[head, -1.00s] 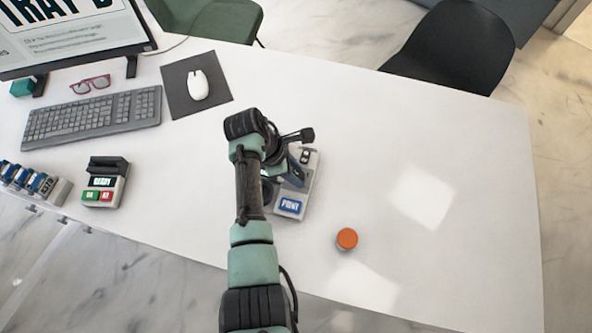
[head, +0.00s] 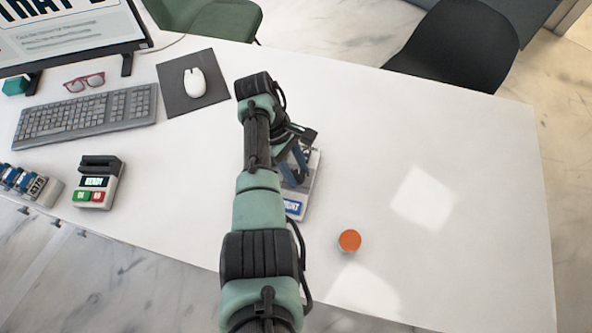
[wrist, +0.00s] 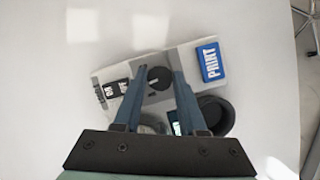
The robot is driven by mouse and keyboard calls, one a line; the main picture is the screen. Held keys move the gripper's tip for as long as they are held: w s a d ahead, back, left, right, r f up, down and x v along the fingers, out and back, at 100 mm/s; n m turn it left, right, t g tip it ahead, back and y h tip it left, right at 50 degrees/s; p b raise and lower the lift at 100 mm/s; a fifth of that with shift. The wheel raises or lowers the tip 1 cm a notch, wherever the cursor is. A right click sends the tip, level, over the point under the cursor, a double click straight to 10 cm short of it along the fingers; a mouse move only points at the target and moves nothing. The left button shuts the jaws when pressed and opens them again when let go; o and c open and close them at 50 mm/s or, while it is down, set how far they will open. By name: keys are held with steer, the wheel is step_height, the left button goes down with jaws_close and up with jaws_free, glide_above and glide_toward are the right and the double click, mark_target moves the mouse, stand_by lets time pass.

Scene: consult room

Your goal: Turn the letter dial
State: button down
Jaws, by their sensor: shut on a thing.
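The letter dial (wrist: 159,78) is a small black round knob on a light grey device (wrist: 217,88). In the wrist view my gripper (wrist: 159,74) is over the device, with its two blue fingers on either side of the knob, shut on it. The device has a blue PRINT button (wrist: 209,62), an ON/OFF switch (wrist: 116,88) and a black round part beside the right finger. A small lit display (wrist: 177,128) is partly hidden. In the head view my arm covers much of the device (head: 313,178); the dial is hidden there.
An orange-topped container (head: 349,241) stands right of the device. A card terminal (head: 98,182), a row of blue-and-white number wheels (head: 30,184), a keyboard (head: 86,116) and a mouse (head: 195,82) are to the left. The table's right part is clear.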

steer(key=shift+m, duration=0.6)
steer(key=c, duration=0.8)
jaws_free()
steer(key=shift+o, duration=0.2)
steer(key=v, duration=1.3)
steer(key=shift+w+d, duration=0.2)
